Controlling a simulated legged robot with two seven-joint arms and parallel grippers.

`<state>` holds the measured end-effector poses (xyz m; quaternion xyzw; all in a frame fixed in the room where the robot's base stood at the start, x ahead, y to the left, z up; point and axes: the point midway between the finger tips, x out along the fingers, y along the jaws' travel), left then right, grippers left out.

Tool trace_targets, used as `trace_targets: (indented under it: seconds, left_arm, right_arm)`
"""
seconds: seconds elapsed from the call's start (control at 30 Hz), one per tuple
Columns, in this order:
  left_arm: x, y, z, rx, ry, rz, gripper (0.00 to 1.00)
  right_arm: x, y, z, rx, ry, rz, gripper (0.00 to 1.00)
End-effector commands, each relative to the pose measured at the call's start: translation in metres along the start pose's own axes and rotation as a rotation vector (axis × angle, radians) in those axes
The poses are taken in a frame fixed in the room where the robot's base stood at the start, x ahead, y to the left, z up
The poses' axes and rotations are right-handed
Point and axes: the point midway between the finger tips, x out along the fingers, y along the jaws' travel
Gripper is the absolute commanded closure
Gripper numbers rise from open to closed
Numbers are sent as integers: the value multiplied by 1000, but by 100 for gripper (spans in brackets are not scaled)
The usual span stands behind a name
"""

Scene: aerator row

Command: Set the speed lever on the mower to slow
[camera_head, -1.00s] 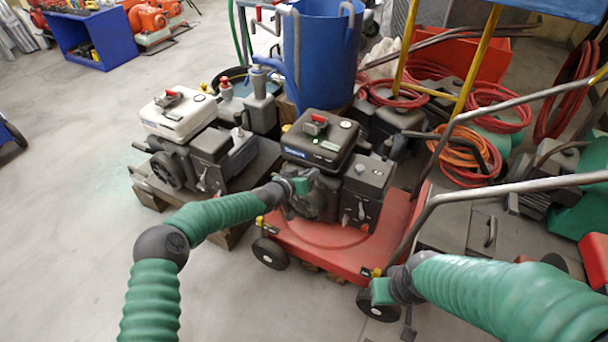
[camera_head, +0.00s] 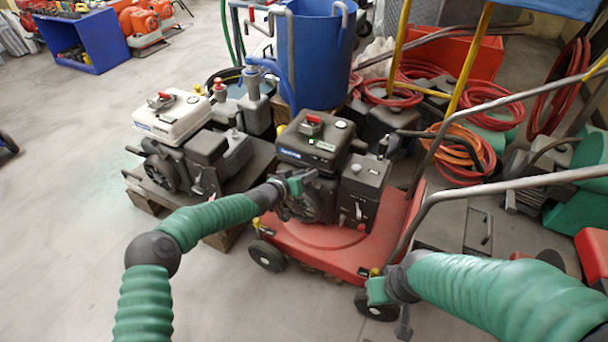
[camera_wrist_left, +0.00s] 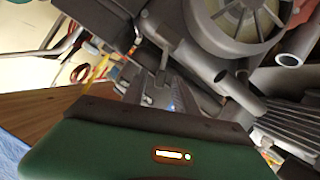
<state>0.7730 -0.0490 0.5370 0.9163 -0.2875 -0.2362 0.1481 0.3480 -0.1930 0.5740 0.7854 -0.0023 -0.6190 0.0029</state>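The red mower (camera_head: 310,245) stands in the middle of the head view, with a black engine (camera_head: 318,140) on its deck. A small light lever (camera_head: 358,211) shows on the dark box at the engine's right side; its setting is too small to read. My left gripper (camera_head: 298,181) is at the engine's near left side, by the round starter housing. In the left wrist view, its green body fills the bottom and grey engine parts (camera_wrist_left: 230,25) are close in front; its fingertips are unclear. My right gripper (camera_head: 380,290) is low by the mower's front right wheel, its fingers unclear.
A white-topped engine (camera_head: 175,118) stands on a pallet to the left. The mower's grey handlebar (camera_head: 520,183) runs to the right. A blue barrel (camera_head: 315,55) and red hoses (camera_head: 490,100) are behind. Bare floor (camera_head: 60,220) lies open at left.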

Motion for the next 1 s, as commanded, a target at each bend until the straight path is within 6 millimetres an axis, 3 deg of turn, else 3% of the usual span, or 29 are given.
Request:
trace_targets:
  seconds: [0.13, 0.27, 0.7, 0.83, 1.0]
  left_arm:
    - [-5, 1, -2, 3, -1, 1, 65]
    - [-25, 3, -6, 3, -2, 1, 65]
    - [-146, 1, -5, -1, -1, -2, 65]
    - [-164, 0, -3, 0, 1, -1, 65]
    - [-170, 0, 0, 0, 1, 0, 65]
  right_arm:
    - [-4, 0, -1, 0, 0, 0, 100]
    - [-19, 0, -4, 0, 0, 0, 100]
    - [-68, 0, -16, 0, 0, 0, 100]
    - [-73, 0, -17, 0, 0, 0, 100]
    - [-73, 0, -17, 0, 0, 0, 100]
